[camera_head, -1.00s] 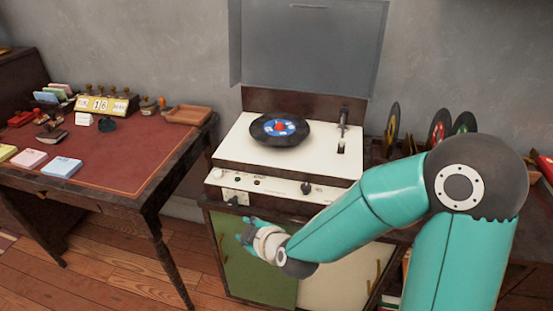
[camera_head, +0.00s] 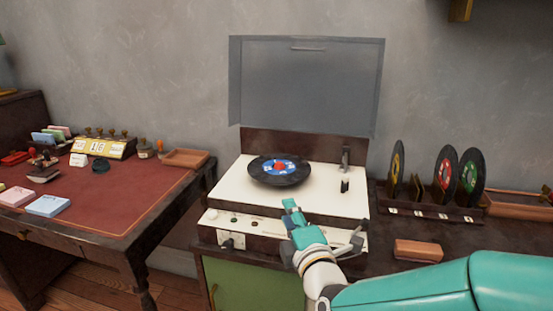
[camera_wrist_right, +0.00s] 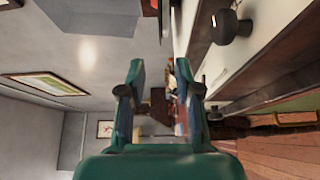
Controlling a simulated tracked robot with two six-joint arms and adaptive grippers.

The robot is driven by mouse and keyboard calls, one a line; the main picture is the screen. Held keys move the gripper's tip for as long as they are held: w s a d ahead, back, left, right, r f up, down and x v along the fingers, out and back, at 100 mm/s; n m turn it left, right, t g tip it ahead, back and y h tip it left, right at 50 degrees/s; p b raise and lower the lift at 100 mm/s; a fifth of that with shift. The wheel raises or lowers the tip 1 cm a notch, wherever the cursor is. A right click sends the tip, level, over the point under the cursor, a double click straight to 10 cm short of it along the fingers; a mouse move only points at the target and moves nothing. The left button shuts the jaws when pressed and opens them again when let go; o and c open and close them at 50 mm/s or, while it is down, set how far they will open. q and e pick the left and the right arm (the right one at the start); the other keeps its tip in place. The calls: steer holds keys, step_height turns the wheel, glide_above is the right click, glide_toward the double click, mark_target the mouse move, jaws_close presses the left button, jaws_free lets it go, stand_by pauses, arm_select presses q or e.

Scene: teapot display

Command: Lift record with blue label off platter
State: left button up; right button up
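The black record with a blue label (camera_head: 263,178) lies flat on the record player (camera_head: 239,191), with a small red piece at its centre. The platter under it is hidden by the record. My right gripper (camera_head: 289,205) is at the player's front edge, in front of the record and apart from it. In the right wrist view its two fingers (camera_wrist_right: 158,72) are spread with nothing between them. My left gripper is not in view.
The player's grey lid (camera_head: 305,85) stands raised behind. The tonearm (camera_head: 346,160) is at the right of the deck. A rack (camera_head: 425,212) with several records stands to the right, behind a small brown box (camera_head: 418,250). A red-topped desk (camera_head: 125,200) is at the left.

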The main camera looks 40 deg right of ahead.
mark_target(273, 181)
steer(key=shift+r+p+x, duration=0.1)
steer(key=shift+p+x, duration=0.7)
steer(key=shift+p, duration=0.8)
steer(key=shift+r+p+x, duration=0.15)
steer(key=shift+p+x, duration=0.65)
steer(key=shift+p, duration=0.75)
steer(key=shift+w+d+f, duration=0.15)
steer(key=shift+w+d, duration=0.05)
steer(key=shift+w, duration=0.3)
steer(key=shift+w+d+f, duration=0.1)
steer(key=shift+w+d, duration=0.1)
steer(key=shift+w, duration=0.3)
steer(key=shift+x, duration=3)
steer(key=shift+d+f, duration=0.1)
steer(key=shift+f, duration=0.05)
jaws_close()
